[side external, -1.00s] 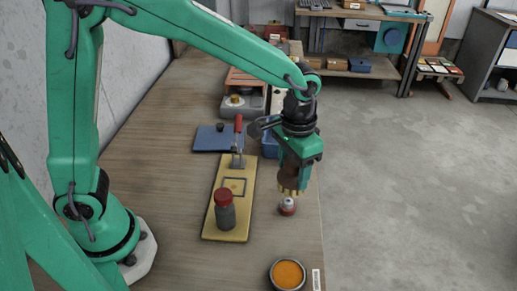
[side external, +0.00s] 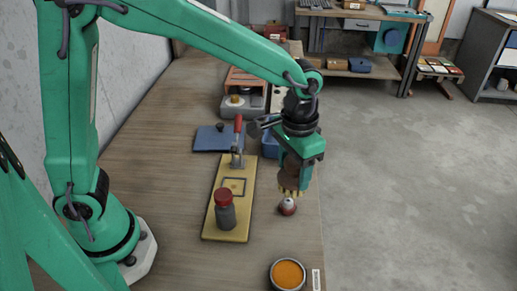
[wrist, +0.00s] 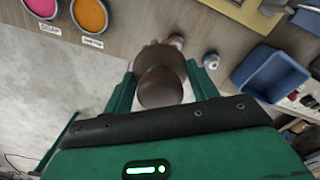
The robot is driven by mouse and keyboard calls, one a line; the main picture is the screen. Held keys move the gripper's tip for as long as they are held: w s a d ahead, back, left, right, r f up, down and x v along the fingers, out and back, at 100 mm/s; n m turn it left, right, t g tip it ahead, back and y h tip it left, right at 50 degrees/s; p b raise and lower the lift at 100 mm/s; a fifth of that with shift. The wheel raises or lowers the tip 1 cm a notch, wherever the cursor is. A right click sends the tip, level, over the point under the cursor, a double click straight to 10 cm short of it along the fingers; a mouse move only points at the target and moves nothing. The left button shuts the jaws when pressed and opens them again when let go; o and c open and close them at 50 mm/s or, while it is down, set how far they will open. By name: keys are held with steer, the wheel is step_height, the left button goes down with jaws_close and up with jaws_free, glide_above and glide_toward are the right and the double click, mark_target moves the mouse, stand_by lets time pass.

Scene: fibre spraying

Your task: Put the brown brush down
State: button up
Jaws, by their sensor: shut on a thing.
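The brown brush (wrist: 162,87) is between the two green fingers of my gripper (wrist: 157,90) in the wrist view. My gripper is shut on its rounded brown body. In the side view my gripper (side external: 297,160) points down near the right edge of the workbench. The brush's pale bristles (side external: 289,192) show below it, just above and behind a small red-and-white item (side external: 287,207). I cannot tell whether the bristles touch that item or the bench. My gripper hides much of the brush in the side view.
A yellow board (side external: 225,234) with a red-capped jar (side external: 225,212) and a red-handled clamp (side external: 237,143) lies to the left. A bowl of orange powder (side external: 288,274) stands in front. A blue bin (wrist: 270,73) is close by. The bench (side external: 150,170) has free room at left.

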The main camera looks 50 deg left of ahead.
steer(key=s+d+f+n, duration=0.1)
steer(key=s+d, duration=0.8)
steer(key=s, duration=0.6)
steer(key=w+a+f, duration=0.4)
steer(key=w+f, duration=0.3)
steer(key=w, duration=0.3)
steer(key=shift+w+a+f, duration=0.15)
steer(key=shift+w+a, duration=0.05)
steer(key=shift+a, duration=0.05)
steer(key=shift+f, duration=0.15)
steer(key=shift+f, duration=1.85)
steer(key=shift+f, duration=0.15)
steer(key=o, duration=0.9)
